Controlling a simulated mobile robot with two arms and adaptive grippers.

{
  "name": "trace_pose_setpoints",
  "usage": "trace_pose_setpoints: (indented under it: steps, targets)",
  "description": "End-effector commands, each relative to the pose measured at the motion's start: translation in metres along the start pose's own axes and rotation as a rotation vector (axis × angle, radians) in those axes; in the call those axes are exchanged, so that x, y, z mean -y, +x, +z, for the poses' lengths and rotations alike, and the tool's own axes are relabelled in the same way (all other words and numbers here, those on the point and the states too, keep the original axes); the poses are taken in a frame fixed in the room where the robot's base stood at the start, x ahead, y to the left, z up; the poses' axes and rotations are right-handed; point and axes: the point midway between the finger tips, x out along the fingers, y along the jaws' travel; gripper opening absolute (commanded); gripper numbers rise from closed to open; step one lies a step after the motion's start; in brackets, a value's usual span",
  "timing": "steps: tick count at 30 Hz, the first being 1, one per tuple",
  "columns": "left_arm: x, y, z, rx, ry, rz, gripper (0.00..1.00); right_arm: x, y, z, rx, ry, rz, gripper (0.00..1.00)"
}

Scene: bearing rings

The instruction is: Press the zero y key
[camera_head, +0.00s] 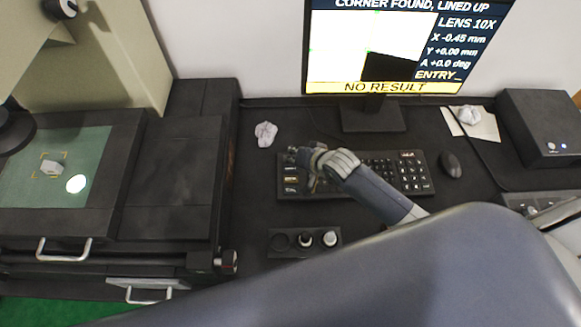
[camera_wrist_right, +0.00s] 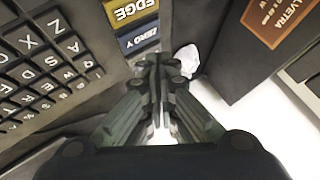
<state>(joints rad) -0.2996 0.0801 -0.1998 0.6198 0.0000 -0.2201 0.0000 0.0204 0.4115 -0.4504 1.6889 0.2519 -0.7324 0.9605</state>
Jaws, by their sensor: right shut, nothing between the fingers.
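The zero y key (camera_wrist_right: 139,39) is a blue key with pale lettering, beside the yellow EDGE key (camera_wrist_right: 130,11) in the right wrist view. Both belong to the black keyboard (camera_head: 424,186). My right gripper (camera_wrist_right: 160,62) is shut and empty, its fingertips just beside the zero y key in that view. I cannot tell whether they touch it. In the head view my right gripper (camera_head: 308,168) is over the keyboard's left end, hiding some keys. My left gripper is not in view.
The monitor (camera_head: 372,50) reads "NO RESULT" and "Y +0.00 mm". A control strip with knobs (camera_head: 305,239) lies in front of the keyboard, a mouse (camera_head: 450,164) to its right. Crumpled paper (camera_head: 265,134) lies behind left. The measuring machine (camera_head: 170,150) stands at left.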

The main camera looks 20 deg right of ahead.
Motion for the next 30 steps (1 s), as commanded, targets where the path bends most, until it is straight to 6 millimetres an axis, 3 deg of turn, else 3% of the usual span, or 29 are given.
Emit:
trace_pose_setpoints:
  steps: [7,30]
  targets:
    - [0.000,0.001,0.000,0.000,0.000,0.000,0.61,0.000,0.013,-0.019,0.000,0.002,-0.001,0.00]
    - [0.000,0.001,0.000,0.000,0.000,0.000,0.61,-0.004,0.019,-0.014,0.000,0.001,-0.001,0.00]
